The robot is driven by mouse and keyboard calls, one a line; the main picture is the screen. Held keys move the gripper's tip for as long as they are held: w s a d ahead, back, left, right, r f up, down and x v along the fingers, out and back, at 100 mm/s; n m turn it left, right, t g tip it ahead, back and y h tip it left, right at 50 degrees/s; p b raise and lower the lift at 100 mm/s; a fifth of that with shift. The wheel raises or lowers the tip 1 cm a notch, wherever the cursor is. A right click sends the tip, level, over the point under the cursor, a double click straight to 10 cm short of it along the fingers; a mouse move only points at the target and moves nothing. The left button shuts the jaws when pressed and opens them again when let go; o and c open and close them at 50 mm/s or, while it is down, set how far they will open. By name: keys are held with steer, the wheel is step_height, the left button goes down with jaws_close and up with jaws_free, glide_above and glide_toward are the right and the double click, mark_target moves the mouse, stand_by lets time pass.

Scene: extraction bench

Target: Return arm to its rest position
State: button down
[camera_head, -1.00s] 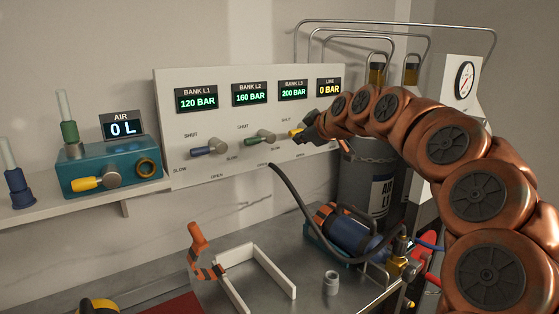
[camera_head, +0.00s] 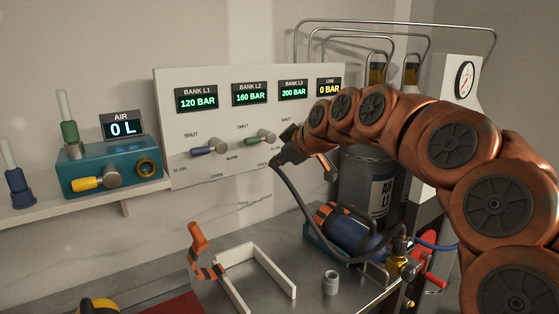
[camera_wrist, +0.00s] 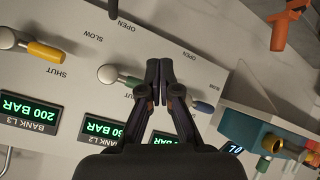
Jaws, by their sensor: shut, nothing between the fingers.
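My gripper (camera_head: 277,160) is in front of the lower right part of the white valve panel (camera_head: 225,120). In the wrist view my gripper (camera_wrist: 160,65) has its dark fingers together, with nothing between them. The yellow-handled valve (camera_wrist: 45,51) is left of the fingers in the wrist view, apart from them; my arm hides it in the head view. The green-handled valve (camera_head: 267,139) and blue-handled valve (camera_head: 203,150) are to the left of my gripper in the head view. The copper-coloured arm is mine and arches in from the right.
A black hose (camera_head: 300,203) starts visually beside my gripper and curves down to the blue compressor (camera_head: 345,233). A gas cylinder (camera_head: 365,185) stands behind my arm. A teal air unit (camera_head: 110,165) sits on the left shelf. A white frame (camera_head: 268,256) and orange tool (camera_head: 197,240) are on the bench.

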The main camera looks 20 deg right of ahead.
steer(key=shift+a, duration=0.1)
steer(key=s+a+f+m+g+p, duration=0.1)
steer(key=s+a+f+g+p, duration=0.25)
steer(key=s+a, duration=0.5)
steer(key=s+f+m+g+h+p, duration=0.1)
steer(key=s+f+m+g, duration=0.1)
steer(key=s, duration=0.9)
steer(key=s+f+m+g+h+p, duration=0.1)
steer(key=s+f+m+g+p, duration=0.1)
steer(key=s+f, duration=0.5)
steer(key=s+f+m+g+h+p, duration=0.1)
steer(key=s+f+m+g, duration=0.2)
steer(key=s, duration=1.3)
steer(key=shift+s+d+f+m+g+p, duration=0.4)
steer(key=shift+f+g, duration=0.25)
steer(key=shift+g, duration=0.2)
